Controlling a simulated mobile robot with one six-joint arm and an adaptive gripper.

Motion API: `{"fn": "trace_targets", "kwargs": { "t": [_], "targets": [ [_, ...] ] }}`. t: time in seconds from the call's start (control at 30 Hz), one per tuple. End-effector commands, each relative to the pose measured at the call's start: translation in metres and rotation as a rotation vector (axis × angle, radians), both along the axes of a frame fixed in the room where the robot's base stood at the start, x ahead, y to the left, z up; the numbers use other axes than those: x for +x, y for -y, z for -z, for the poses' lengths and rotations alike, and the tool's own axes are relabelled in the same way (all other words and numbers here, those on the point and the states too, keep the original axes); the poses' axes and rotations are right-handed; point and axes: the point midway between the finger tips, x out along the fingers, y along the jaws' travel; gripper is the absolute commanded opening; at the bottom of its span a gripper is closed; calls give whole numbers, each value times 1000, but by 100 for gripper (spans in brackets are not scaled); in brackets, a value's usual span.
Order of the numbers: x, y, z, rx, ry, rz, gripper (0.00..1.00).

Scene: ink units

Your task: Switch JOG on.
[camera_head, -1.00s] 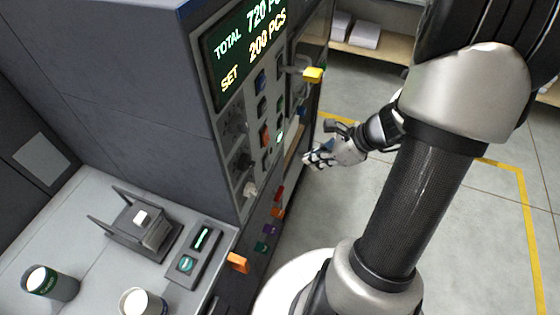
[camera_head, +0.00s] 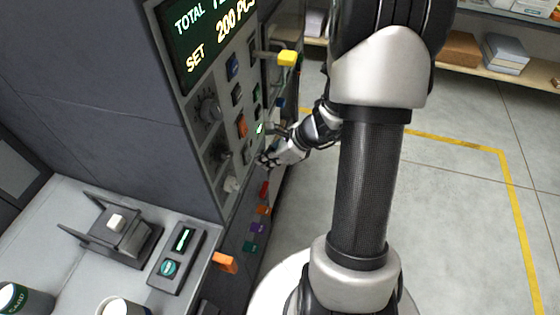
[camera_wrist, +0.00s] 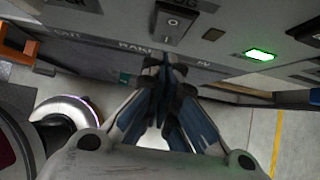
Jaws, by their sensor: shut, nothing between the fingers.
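My gripper (camera_head: 268,160) is shut and empty, its fingertips close to the front of the control panel (camera_head: 226,150). In the wrist view my gripper (camera_wrist: 166,72) has its fingertips together just below a black rocker switch (camera_wrist: 175,22) with white marks. I cannot tell whether they touch the panel. A green lit lamp (camera_wrist: 259,54) is to the right of that switch, and it also shows in the head view (camera_head: 259,129). The labels below the switch are partly covered by the fingers.
A yellow-ended lever (camera_head: 287,58) sticks out at the panel's upper right. An orange handle (camera_head: 225,262) and several coloured tabs are low on the front. A grey counter (camera_head: 50,225) holds cups and a small device. The floor (camera_head: 440,190) at right is open.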

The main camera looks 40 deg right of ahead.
Motion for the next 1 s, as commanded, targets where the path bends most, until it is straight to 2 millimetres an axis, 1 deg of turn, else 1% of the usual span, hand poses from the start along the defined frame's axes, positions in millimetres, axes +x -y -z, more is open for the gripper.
{"fn": "trace_targets", "kwargs": {
  "t": [0.17,0.5,0.67,1.0],
  "targets": [
    [8,-7,1,0,-2,2,0],
    [9,-7,1,1,-1,2,0],
    [16,-13,8,0,-1,-1,0],
    [15,-12,2,1,-1,2,0]
  ]
}}
